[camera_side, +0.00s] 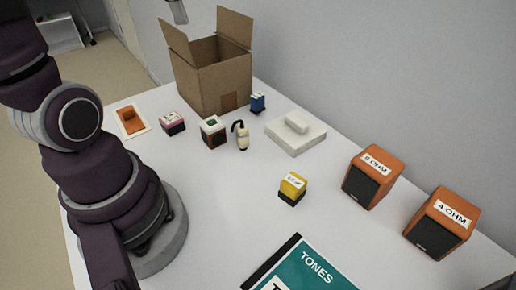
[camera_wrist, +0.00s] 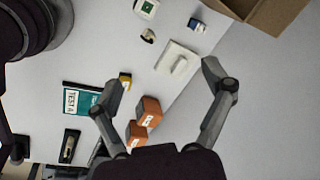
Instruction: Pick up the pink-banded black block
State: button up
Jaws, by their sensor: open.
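The pink-banded black block (camera_side: 173,123) stands on the white table at the left in the side view, between an orange-and-white flat piece and a dark block with a green-centred top. I cannot find it in the wrist view. My gripper (camera_wrist: 163,80) shows in the wrist view with its two fingers spread wide and nothing between them in its grasp. It is high above the table. In the side view only a small grey part at the top edge may belong to it.
An open cardboard box (camera_side: 212,77) stands behind. Near the block are the green-topped block (camera_side: 213,132), a cream bottle (camera_side: 242,138) and the orange-and-white piece (camera_side: 131,120). A white pad (camera_side: 295,136), yellow block (camera_side: 292,189), orange speakers (camera_side: 372,177) and teal book (camera_side: 305,270) lie rightward.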

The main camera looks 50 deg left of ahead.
jog(key=s+a+f+m+g, duration=0.1)
jog(key=a+m, duration=0.3)
jog(key=a, duration=0.3)
jog(key=m+g+h, duration=0.1)
jog(key=m, duration=0.2)
send_over(171, 118)
jog(key=f, duration=0.1)
jog(key=shift+m, duration=0.4)
notch_tip(171, 118, down, 26)
jog(key=shift+r, duration=0.2)
jog(key=c, duration=1.3)
